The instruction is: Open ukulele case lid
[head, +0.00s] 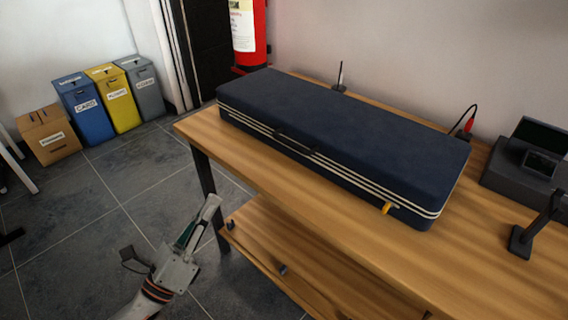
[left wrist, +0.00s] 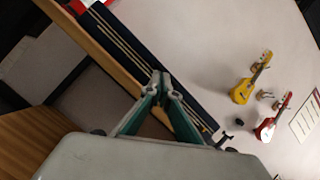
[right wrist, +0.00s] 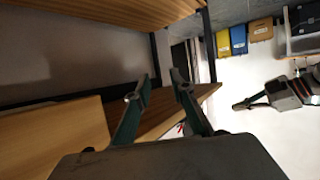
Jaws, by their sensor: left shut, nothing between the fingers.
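The ukulele case (head: 345,140) is a long dark blue box lying flat on the wooden table, with its lid shut. Pale stripes run round its side, and a dark handle (head: 295,143) is on the front. A small orange piece (head: 387,208) shows at the right end of the front. My left gripper (head: 212,205) is shut and empty, in front of the table's left end and apart from the case. In the left wrist view, the case (left wrist: 118,42) lies beyond the shut fingertips (left wrist: 160,78). My right gripper (right wrist: 160,82) is open and empty, seen only in its wrist view.
The wooden table (head: 480,265) has a lower shelf (head: 300,265). A dark device (head: 525,165) and a small stand (head: 525,238) are at the right. A fire extinguisher (head: 249,35) is behind the case. Bins (head: 85,105) stand far left.

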